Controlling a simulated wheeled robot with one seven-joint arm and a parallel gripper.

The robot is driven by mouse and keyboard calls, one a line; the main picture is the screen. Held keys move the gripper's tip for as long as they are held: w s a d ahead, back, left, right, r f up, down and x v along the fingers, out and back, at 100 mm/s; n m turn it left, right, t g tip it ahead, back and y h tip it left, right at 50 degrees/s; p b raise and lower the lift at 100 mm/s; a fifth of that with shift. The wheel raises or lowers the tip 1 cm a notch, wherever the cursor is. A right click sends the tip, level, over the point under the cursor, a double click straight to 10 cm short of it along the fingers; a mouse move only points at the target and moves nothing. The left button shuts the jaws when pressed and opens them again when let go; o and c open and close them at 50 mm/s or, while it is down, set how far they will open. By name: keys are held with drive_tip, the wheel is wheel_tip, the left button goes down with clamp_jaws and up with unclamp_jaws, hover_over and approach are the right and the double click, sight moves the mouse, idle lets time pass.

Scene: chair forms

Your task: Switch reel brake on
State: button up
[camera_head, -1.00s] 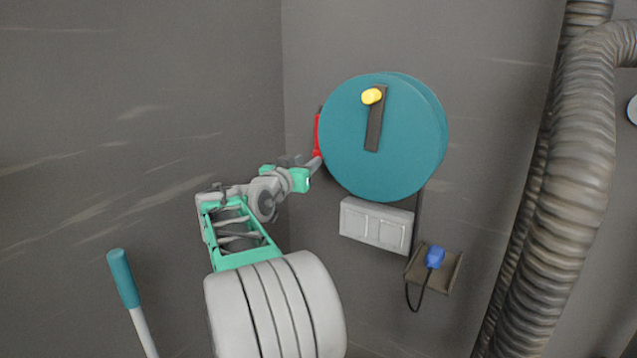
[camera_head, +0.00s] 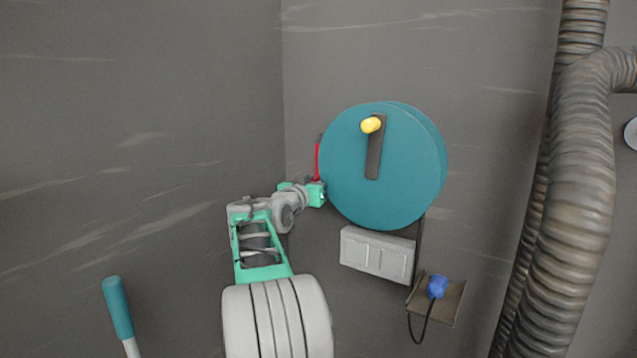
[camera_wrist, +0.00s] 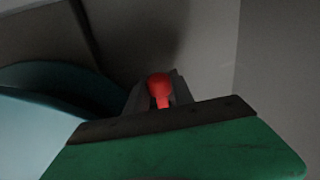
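The reel (camera_head: 345,185) is a teal drum on the wall with a yellow knob (camera_head: 371,125) on a dark crank arm (camera_head: 374,155). A thin red lever (camera_head: 318,162), which looks like the brake, runs along the drum's left edge. My gripper (camera_head: 318,192) is at the lever's lower end, close to the drum; its fingertips are hidden in the head view. In the wrist view the lever's red ball end (camera_wrist: 159,86) and short stem lie between the two grey fingers of my gripper (camera_wrist: 158,95). I cannot tell whether the fingers press on it.
A grey socket box (camera_head: 377,255) is below the drum. A blue plug (camera_head: 437,286) with a black cable rests on a small brown shelf (camera_head: 447,305). Thick ribbed hoses (camera_head: 560,190) run down the right. A teal-gripped handle (camera_head: 117,307) stands at lower left.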

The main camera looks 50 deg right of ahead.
clamp_jaws()
idle(1.0)
